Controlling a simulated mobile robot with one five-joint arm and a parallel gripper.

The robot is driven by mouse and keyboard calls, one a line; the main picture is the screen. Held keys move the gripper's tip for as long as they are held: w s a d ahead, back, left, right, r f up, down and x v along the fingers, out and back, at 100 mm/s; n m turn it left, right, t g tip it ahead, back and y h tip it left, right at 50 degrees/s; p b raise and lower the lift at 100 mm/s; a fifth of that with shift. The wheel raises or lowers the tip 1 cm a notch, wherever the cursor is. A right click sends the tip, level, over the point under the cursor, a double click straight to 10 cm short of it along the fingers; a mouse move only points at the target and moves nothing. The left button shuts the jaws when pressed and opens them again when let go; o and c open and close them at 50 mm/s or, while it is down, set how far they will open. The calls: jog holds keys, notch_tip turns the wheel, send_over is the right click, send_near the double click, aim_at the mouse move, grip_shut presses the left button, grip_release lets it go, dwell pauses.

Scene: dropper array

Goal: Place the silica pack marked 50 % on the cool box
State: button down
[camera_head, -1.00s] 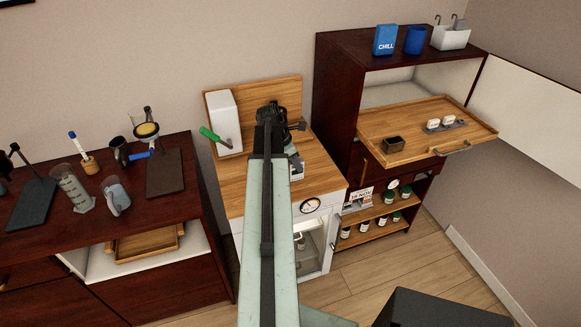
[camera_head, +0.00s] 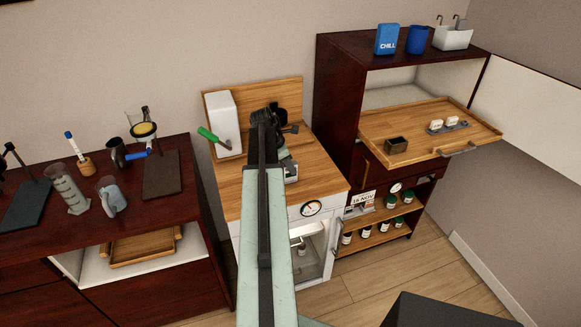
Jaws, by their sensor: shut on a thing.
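My gripper (camera_head: 277,122) is at the end of my outstretched arm, over the back of the wooden top of a white cabinet (camera_head: 316,184) with a round dial and a glass front. This may be the cool box, but no name on it can be read. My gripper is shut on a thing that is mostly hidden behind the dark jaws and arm. A small grey and pale object (camera_head: 290,170) shows just right of my arm on the wooden top. Two small white packs (camera_head: 436,126) stand in a grey holder on the pull-out tray; their marks are too small to read.
The wooden tray (camera_head: 480,137) juts out at right with a dark open box (camera_head: 396,145). A blue CHILL pack (camera_head: 387,40), a blue cup (camera_head: 417,40) and a white bin (camera_head: 452,38) stand above. A white block with a green-handled tool (camera_head: 209,135) stands left of my gripper.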

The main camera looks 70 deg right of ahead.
jog(key=c, duration=1.2)
grip_release()
jog(key=shift+w+r+p, duration=0.1)
jog(key=shift+r+p, duration=0.35)
jog(key=shift+p, duration=0.15)
jog(key=p+v, duration=1)
jog(key=v, duration=0.1)
jog(key=shift+w+a, duration=0.1)
jog(key=shift+a, duration=0.05)
